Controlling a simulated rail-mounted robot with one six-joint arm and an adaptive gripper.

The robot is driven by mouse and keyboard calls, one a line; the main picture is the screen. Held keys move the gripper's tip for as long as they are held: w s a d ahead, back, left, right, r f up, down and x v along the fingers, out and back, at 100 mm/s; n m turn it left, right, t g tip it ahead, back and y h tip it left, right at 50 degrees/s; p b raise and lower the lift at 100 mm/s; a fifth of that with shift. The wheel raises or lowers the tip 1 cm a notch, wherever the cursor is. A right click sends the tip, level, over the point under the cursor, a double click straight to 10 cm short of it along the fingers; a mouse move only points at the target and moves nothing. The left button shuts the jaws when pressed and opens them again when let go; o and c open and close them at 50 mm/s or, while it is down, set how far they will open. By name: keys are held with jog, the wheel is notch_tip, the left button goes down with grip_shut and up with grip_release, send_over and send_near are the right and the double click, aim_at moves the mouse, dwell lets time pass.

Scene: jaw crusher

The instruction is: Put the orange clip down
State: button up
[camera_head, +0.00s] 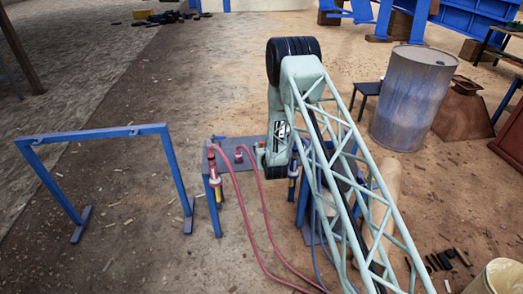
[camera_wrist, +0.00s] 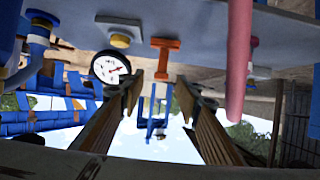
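An orange clip (camera_wrist: 165,58), I-shaped with a wide end, shows in the wrist view against the grey plate of the workbench (camera_wrist: 200,22). That view looks upside down, with sky low in the picture. My gripper (camera_wrist: 159,80) is open, one finger on each side of the clip's narrow end. Gaps show between the clip and both fingertips, and nothing is held. In the head view the bench (camera_head: 228,143) stands left of my arm. My arm hides the gripper there, and I cannot make out the clip clearly.
A dial gauge (camera_wrist: 110,67) is close to the left finger, and a red hose (camera_wrist: 238,60) runs right of the clip. A yellow-topped fitting (camera_wrist: 121,38) is beside it. A blue frame (camera_head: 100,135) stands left of the bench; a drum (camera_head: 412,100) stands right.

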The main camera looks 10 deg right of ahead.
aim_at(262, 143)
jog(key=shift+w, duration=0.1)
dwell(0.3)
jog(key=shift+b+x, duration=0.6)
jog(key=shift+x, duration=1.95)
jog(key=c, duration=0.9)
